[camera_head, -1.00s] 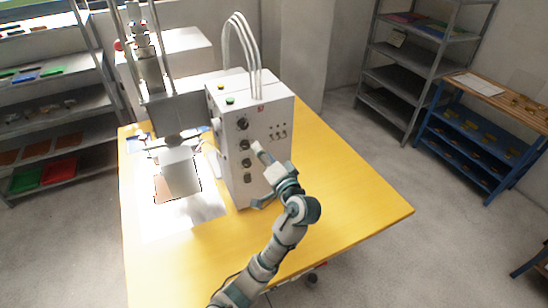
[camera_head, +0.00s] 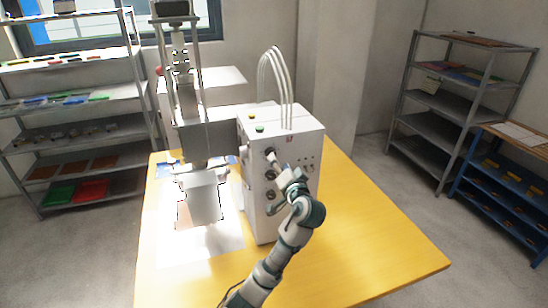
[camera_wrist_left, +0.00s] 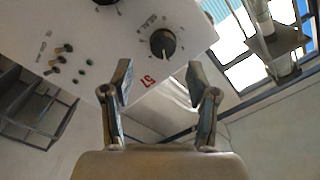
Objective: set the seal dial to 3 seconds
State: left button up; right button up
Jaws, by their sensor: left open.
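A white machine box (camera_head: 290,215) stands on the yellow table, with a column of black dials on its front. The top dial (camera_head: 270,153) is visible; lower ones are partly behind my gripper. My left gripper (camera_head: 279,172) is in front of the upper part of this panel. In the left wrist view its two fingers (camera_wrist_left: 165,97) are apart with nothing between them. A black dial (camera_wrist_left: 162,44) with a white pointer and tick marks lies beyond the fingertips, not between them. Its lettering is too small to read. My right gripper is not in view.
A red mark (camera_wrist_left: 147,82) and small toggle switches (camera_wrist_left: 61,53) are on the same panel. The press column (camera_head: 188,105) stands left of the box. The yellow table (camera_head: 365,240) is clear to the right. Metal shelves (camera_head: 80,125) stand behind at left.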

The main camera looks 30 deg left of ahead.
pick_arm(q)
jog(key=s+x, duration=0.1)
jog(key=x, duration=0.5)
jog(key=shift+a+f, duration=0.25)
jog(key=shift+a, duration=0.1)
jog(key=shift+d+r, duration=0.15)
jog(key=shift+d, duration=0.45)
jog(key=c, duration=0.9)
jog(key=shift+w+d, duration=0.1)
grip_shut()
